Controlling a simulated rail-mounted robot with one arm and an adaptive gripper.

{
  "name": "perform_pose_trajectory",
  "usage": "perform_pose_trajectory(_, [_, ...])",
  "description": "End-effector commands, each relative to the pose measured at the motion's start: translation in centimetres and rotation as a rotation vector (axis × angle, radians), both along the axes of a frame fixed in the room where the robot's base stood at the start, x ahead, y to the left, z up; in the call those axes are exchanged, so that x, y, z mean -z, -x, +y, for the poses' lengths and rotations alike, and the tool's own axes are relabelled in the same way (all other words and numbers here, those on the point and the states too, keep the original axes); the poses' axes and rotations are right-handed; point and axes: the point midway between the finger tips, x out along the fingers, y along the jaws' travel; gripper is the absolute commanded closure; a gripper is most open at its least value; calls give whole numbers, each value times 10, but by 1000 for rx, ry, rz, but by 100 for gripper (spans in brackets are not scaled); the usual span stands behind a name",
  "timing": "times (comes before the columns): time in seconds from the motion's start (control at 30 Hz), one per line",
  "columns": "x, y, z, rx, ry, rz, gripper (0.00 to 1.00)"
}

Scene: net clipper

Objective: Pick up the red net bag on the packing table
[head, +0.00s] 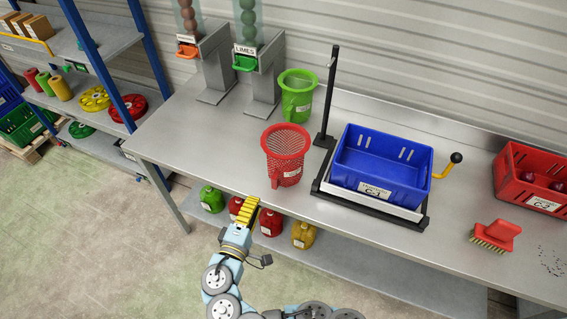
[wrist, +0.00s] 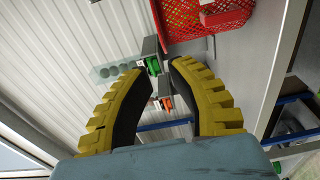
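The red net bag (head: 285,148) stands upright and open-topped near the front edge of the packing table (head: 225,130). It has a mesh body, a handle at its front and a white label. My gripper (head: 252,203) is at the table's front edge, below and left of the bag in the head view, and apart from it. In the wrist view the yellow fingers (wrist: 160,70) are spread with an empty gap between them. The red net bag (wrist: 185,25) shows there at the upper right, beyond the fingertips and partly cut off.
A green net bag (head: 297,97) stands behind the red one. A blue crate (head: 385,165) sits on a black-framed stand to the right. Two dispensers (head: 262,80) stand at the back left. A red brush (head: 497,232) and red crate (head: 508,178) are farther right. The left tabletop is clear.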

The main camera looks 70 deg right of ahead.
Motion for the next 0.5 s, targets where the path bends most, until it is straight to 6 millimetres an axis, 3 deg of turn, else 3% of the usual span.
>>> perform_pose_trajectory(0.5, [-2, -5, -78, 7, 1, 0, 80])
